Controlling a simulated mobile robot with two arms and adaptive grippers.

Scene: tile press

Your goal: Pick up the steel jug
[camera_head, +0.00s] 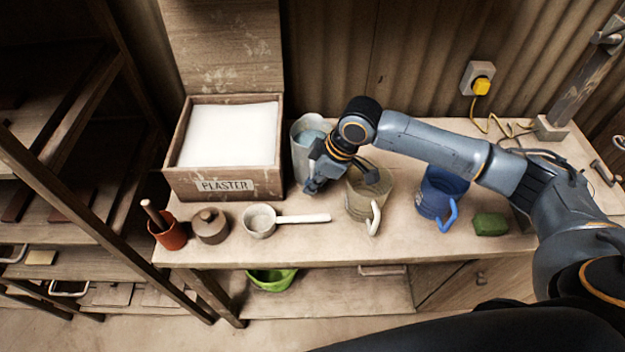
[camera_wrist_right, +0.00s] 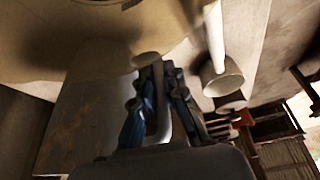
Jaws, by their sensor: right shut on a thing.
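The steel jug (camera_head: 300,165) is a grey metal vessel with pale blue contents, standing on the bench just right of the plaster box. My right gripper (camera_head: 314,186) is at its right front side, shut on it, seemingly at the handle. In the right wrist view the fingers (camera_wrist_right: 152,105) are close together around a pale narrow piece, with a grey metal surface (camera_wrist_right: 85,120) beside them. The gripper and wrist hide part of the jug in the head view. I cannot tell whether its base is clear of the bench. My left gripper is not in view.
A beige jug (camera_head: 358,203) stands close right of my gripper; a blue jug (camera_head: 436,190) and green block (camera_head: 490,224) are farther right. The plaster box (camera_head: 225,184), white scoop (camera_head: 259,221), lidded brown pot (camera_head: 210,226) and terracotta cup (camera_head: 170,235) are left. A shelf rack is far left.

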